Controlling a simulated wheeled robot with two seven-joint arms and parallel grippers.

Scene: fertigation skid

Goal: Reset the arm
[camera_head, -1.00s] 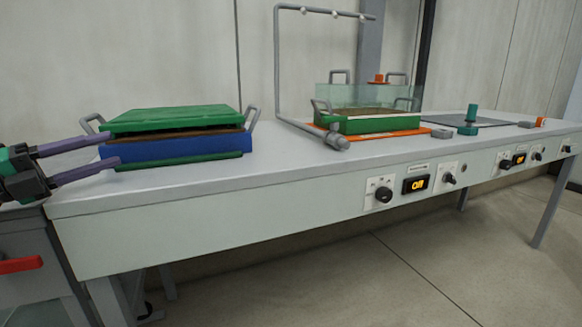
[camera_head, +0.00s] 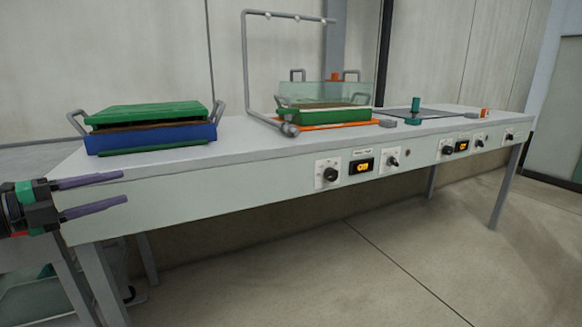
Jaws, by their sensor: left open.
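My left gripper (camera_head: 126,188) comes in from the left edge, in front of the left end of the bench. Its two purple fingers are spread apart with nothing between them. The blue tray (camera_head: 150,141) with a green lid (camera_head: 146,115) sits on the bench above and behind the gripper, apart from it. The lid lies slightly tilted, with a brown layer showing under it. My right gripper is not in view.
The long grey bench (camera_head: 240,142) has knobs and displays on its front. A pipe frame (camera_head: 246,70) arches over a green tray (camera_head: 322,117) on an orange mat. A teal-handled tool (camera_head: 415,104) stands farther right. Open floor lies in front.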

